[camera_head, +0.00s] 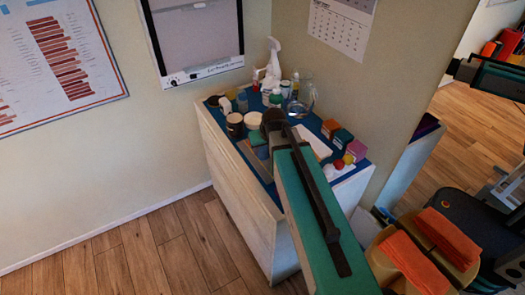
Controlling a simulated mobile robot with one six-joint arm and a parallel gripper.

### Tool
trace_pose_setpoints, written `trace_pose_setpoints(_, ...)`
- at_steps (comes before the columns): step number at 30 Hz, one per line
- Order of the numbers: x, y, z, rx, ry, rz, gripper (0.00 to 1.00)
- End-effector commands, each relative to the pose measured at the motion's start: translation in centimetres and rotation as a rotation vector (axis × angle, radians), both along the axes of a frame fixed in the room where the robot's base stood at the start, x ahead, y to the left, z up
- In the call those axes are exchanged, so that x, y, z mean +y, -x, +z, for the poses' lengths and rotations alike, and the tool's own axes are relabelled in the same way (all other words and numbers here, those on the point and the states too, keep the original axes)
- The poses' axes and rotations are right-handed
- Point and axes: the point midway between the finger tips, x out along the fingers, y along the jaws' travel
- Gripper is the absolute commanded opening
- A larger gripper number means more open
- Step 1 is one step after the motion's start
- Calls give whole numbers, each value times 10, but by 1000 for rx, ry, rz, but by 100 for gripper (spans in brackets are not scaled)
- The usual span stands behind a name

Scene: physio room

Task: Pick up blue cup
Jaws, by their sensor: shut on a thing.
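My green arm link (318,215) reaches up from the bottom of the picture over the counter, ending in a dark joint (273,122). My gripper does not show; the arm hides whatever is beyond that joint. A small blue upright item (242,101) stands at the back left of the counter (228,200). It is too small to tell whether it is the blue cup. No other clear blue cup shows, and I cannot see what my gripper holds.
The blue counter top is crowded: a dark jar (235,125), a white tub (253,120), a white spray bottle (272,65), a glass jug (301,98) and several small coloured boxes (342,137). Walls close off the back. Wooden floor (140,250) is clear at left.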

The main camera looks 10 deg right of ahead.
Motion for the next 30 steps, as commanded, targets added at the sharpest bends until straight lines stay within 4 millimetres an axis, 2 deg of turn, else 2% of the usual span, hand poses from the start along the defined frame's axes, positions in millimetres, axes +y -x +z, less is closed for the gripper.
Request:
trace_pose_setpoints(11, 0, 0, 18, -2, 0, 0, 14)
trace_pose_setpoints(30, 0, -1, 87, -1, 0, 0, 14)
